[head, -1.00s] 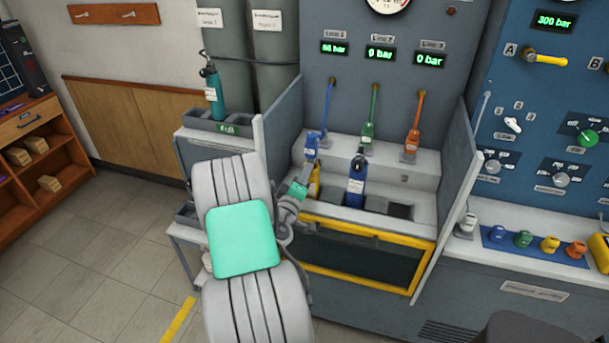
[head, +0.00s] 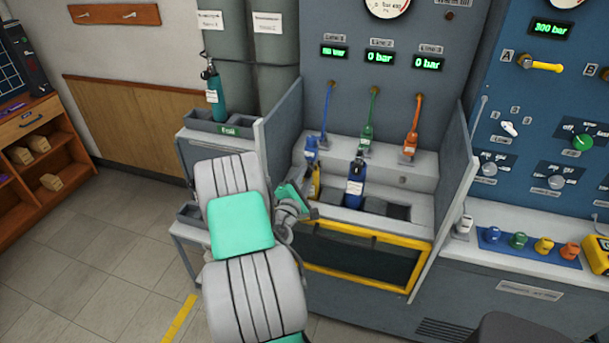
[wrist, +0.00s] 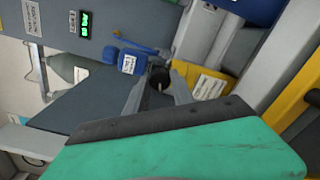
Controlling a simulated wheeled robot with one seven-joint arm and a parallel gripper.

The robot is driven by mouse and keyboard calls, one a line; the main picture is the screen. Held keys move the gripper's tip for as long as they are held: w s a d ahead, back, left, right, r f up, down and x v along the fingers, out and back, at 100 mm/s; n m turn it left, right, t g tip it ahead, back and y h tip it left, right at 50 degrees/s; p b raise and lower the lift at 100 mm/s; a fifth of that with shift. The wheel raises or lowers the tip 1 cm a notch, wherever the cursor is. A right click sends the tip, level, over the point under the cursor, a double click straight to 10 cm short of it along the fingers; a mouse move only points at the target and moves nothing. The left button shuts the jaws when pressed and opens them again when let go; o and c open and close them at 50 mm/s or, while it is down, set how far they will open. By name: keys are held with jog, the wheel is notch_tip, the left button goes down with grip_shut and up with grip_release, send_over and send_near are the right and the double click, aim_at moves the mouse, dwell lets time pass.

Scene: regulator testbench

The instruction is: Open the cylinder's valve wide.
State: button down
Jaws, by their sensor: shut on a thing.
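The yellow cylinder (head: 316,184) stands in the bench well, partly hidden by my gripper in the head view. In the wrist view its yellow body with a white label (wrist: 208,88) lies right of my fingers. A black valve knob (wrist: 159,74) sits between the fingertips. My gripper (wrist: 158,88) is shut on this knob. In the head view my gripper (head: 308,203) is small and its fingertips are hard to make out. A blue connector (head: 311,146) with a blue hose sits just behind the yellow cylinder; it also shows in the wrist view (wrist: 135,62).
A dark blue cylinder (head: 355,190) stands close on the right in the well. Grey side panels (head: 277,135) flank the bay, and a yellow-framed front (head: 365,235) closes it below. The Line 1 display (head: 334,51) is lit but blurred; Lines 2 and 3 read 0 bar.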

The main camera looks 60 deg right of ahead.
jog(key=shift+n+p, duration=0.4)
jog(key=shift+n, duration=0.8)
jog(key=c, duration=1.1)
grip_release()
jog(key=shift+a+f, duration=0.15)
jog(key=shift+a, duration=0.25)
jog(key=a+b, duration=0.1)
jog(key=a, duration=0.2)
jog(key=s+a+b, duration=0.1)
jog(key=a, duration=0.3)
jog(key=shift+s, duration=0.15)
